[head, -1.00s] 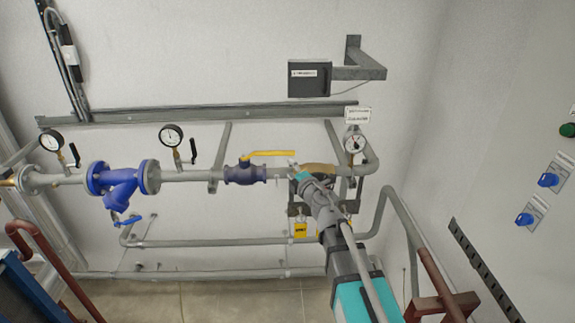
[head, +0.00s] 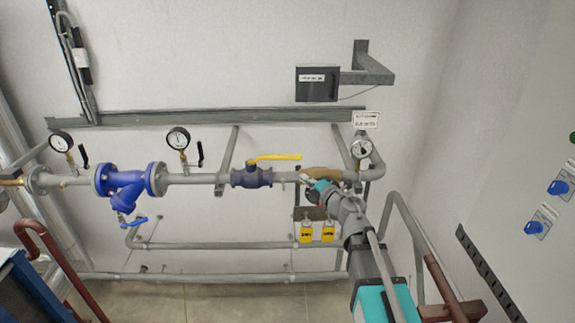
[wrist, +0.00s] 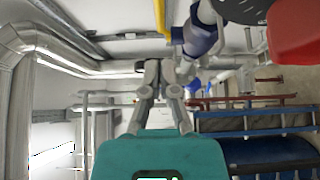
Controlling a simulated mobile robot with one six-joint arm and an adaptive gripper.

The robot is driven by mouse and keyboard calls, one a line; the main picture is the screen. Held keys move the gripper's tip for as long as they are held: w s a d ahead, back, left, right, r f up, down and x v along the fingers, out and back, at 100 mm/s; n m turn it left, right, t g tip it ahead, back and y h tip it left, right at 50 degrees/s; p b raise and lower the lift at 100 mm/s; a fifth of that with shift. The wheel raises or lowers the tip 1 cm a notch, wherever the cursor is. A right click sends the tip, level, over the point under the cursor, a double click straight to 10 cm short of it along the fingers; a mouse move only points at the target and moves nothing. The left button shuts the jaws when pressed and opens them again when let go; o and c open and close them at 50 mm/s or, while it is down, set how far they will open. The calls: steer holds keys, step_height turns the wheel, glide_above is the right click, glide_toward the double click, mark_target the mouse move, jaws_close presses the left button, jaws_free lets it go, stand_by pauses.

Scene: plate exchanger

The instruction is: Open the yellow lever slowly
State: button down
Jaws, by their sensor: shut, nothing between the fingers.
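The yellow lever (head: 276,157) sits on top of the dark blue valve (head: 252,177) in the grey pipe. It lies roughly along the pipe, its free end pointing right. My gripper (head: 304,180) is below and to the right of that free end, apart from it in the head view. In the wrist view the yellow lever (wrist: 160,18) shows as a strip at the top, beyond my shut, empty gripper (wrist: 158,66). The blue valve (wrist: 200,38) is to its right there. The exact depth gap to the lever cannot be told.
A blue strainer (head: 122,183) and a pressure gauge (head: 178,138) are left of the valve. A lower grey pipe (head: 220,245) runs underneath.

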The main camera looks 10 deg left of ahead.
mark_target(285, 159)
steer(key=shift+s+d+n+g+y, duration=0.7)
steer(key=shift+s+d+g, duration=0.1)
steer(key=shift+s, duration=0.1)
steer(key=shift+w+a, duration=0.1)
steer(key=shift+a, duration=0.05)
steer(key=x, duration=0.3)
steer(key=w+x, duration=0.1)
steer(key=x, duration=0.3)
steer(key=d+x, duration=0.1)
steer(key=x, duration=0.3)
steer(key=shift+w+a, duration=0.2)
steer(key=shift+w, duration=0.15)
steer(key=shift+w+a, duration=0.1)
steer(key=shift+w, duration=0.65)
steer(key=shift+w, duration=0.55)
steer(key=shift+w+r, duration=0.15)
steer(key=shift+r, duration=0.05)
